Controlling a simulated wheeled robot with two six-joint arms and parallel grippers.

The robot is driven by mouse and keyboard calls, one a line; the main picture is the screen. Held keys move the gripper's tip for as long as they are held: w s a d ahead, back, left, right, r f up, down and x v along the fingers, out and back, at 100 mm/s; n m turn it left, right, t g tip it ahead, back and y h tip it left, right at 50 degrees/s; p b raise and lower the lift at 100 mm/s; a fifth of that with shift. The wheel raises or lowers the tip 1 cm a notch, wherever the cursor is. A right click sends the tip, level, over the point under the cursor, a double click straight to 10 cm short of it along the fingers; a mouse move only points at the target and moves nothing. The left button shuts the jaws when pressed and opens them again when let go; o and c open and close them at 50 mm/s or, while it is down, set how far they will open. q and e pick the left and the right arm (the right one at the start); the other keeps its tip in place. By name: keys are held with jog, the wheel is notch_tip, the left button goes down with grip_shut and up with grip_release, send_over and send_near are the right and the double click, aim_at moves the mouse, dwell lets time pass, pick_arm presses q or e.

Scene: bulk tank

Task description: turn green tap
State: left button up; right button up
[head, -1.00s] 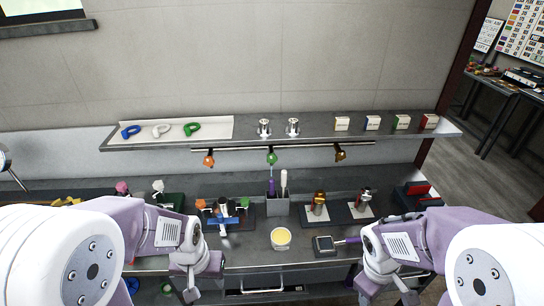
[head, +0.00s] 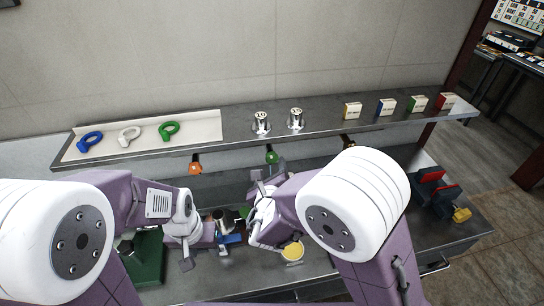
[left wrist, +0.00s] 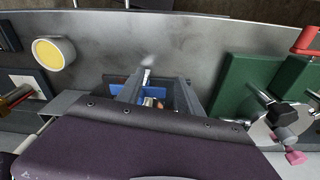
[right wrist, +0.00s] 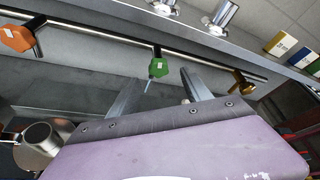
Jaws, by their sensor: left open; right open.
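The green tap (head: 272,155) hangs on the rail under the shelf, between an orange tap (head: 195,165) and a bronze tap (head: 348,140). In the right wrist view the green tap (right wrist: 158,67) is just ahead, between the lines of the open fingers and apart from them. My right gripper (right wrist: 160,90) is open and empty, a little below the tap. My left gripper (left wrist: 158,88) is open above the bench, over a blue part of a small fixture. I cannot tell whether it touches the fixture.
A round yellow-topped container (head: 292,251) stands on the bench near my right arm. A green block (left wrist: 255,90) is beside the left gripper. My right arm hides much of the bench.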

aim_at(271, 158)
jog(key=x, duration=0.5)
jog(key=p+x, duration=0.1)
jog(key=x, duration=0.2)
jog(key=shift+a, duration=0.25)
jog(key=shift+w+d+f, duration=0.15)
jog(key=shift+w, duration=0.35)
pick_arm(q)
jog(key=shift+w+a+r, duration=0.2)
jog(key=shift+w+r, duration=0.15)
jog(key=shift+r, duration=0.25)
pick_arm(e)
jog(key=shift+w+f, duration=0.1)
jog(key=shift+w, duration=0.05)
